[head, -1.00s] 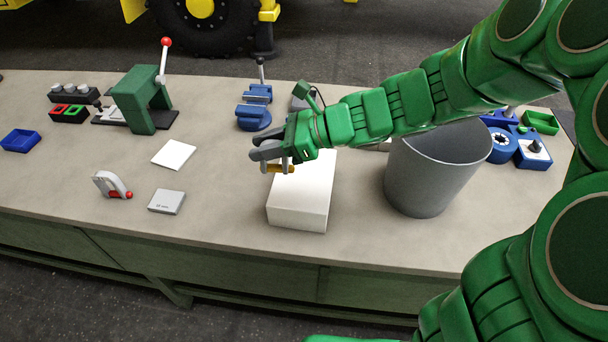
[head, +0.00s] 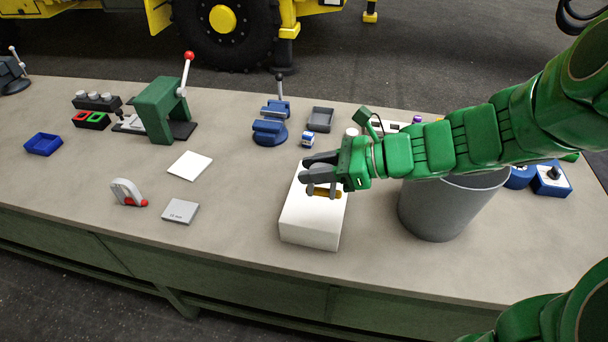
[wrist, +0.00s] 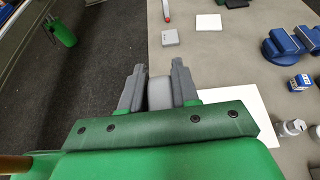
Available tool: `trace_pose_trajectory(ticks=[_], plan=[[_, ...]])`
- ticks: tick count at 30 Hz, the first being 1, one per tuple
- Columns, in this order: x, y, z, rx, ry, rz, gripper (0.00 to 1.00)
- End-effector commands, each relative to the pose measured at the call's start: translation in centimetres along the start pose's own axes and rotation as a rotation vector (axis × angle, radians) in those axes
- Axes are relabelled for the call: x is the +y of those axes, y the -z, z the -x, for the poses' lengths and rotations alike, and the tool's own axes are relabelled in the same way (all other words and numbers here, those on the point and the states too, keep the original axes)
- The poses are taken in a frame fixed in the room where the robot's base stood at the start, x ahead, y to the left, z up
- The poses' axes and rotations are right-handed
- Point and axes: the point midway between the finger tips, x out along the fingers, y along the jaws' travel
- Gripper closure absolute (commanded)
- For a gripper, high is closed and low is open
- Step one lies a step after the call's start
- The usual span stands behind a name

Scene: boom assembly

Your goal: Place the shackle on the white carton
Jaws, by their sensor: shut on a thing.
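My gripper (head: 308,170) is shut on the shackle (head: 325,193), a grey piece with an orange-brown pin below the fingers. In the wrist view my gripper (wrist: 159,74) has the grey body of the shackle (wrist: 159,93) between its two fingers. The white carton (head: 312,230) is a block on the bench, and the shackle hangs over its top face. I cannot tell whether the shackle touches the carton. The fingers hide part of the shackle and of the carton's far end. The carton (wrist: 255,108) also shows in the wrist view, partly behind the gripper.
A grey bin (head: 440,215) stands right of the carton, under my arm. A blue vise (head: 270,125) and small grey tray (head: 320,119) are behind. Bench between is clear.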

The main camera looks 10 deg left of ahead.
Motion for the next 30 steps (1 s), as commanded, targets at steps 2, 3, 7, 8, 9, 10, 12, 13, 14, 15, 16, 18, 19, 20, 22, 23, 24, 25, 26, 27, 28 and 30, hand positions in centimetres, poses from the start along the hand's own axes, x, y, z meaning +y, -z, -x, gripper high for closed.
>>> trace_pose_trajectory(ticks=[2, 3, 7, 8, 9, 10, 12, 13, 14, 15, 16, 18, 19, 20, 22, 23, 24, 25, 26, 27, 28, 30], plan=[[-0.9, 0.2, -0.6, -0.001, -0.001, 0.000, 1.00], [-1.4, 0.3, -0.9, 0.000, 0.000, 0.001, 1.00], [-2.8, 0.7, -1.8, 0.001, 0.001, 0.002, 1.00], [-3.1, 0.8, -2.0, 0.000, 0.001, 0.002, 1.00], [-3.5, 0.9, -2.4, 0.001, 0.000, 0.001, 1.00], [-3.8, 1.0, -2.6, 0.001, -0.001, 0.001, 1.00], [-4.5, 1.2, -3.1, 0.000, 0.000, 0.001, 1.00], [-4.8, 1.2, -3.3, 0.000, 0.000, 0.001, 1.00], [-5.1, 1.3, -3.5, 0.000, 0.000, 0.001, 1.00], [-5.5, 1.4, -3.8, 0.000, -0.001, 0.002, 1.00], [-5.9, 1.5, -4.1, 0.000, -0.001, 0.001, 1.00], [-6.5, 2.0, -4.5, 0.000, 0.001, -0.001, 1.00], [-6.7, 2.2, -4.7, 0.000, 0.000, -0.001, 1.00], [-6.9, 2.5, -4.9, 0.001, 0.000, 0.000, 1.00], [-7.3, 2.9, -5.4, 0.001, 0.000, 0.001, 1.00], [-7.5, 3.1, -5.6, 0.001, 0.001, 0.001, 1.00], [-7.8, 3.4, -5.9, 0.001, 0.001, 0.001, 1.00], [-8.1, 3.6, -6.1, 0.001, 0.001, 0.002, 1.00], [-8.2, 3.9, -6.3, 0.001, 0.000, 0.001, 1.00], [-8.5, 4.2, -6.6, 0.002, 0.000, 0.000, 1.00], [-8.7, 4.5, -6.8, 0.001, 0.000, -0.001, 1.00], [-9.1, 4.9, -7.2, 0.001, 0.000, -0.001, 1.00]])
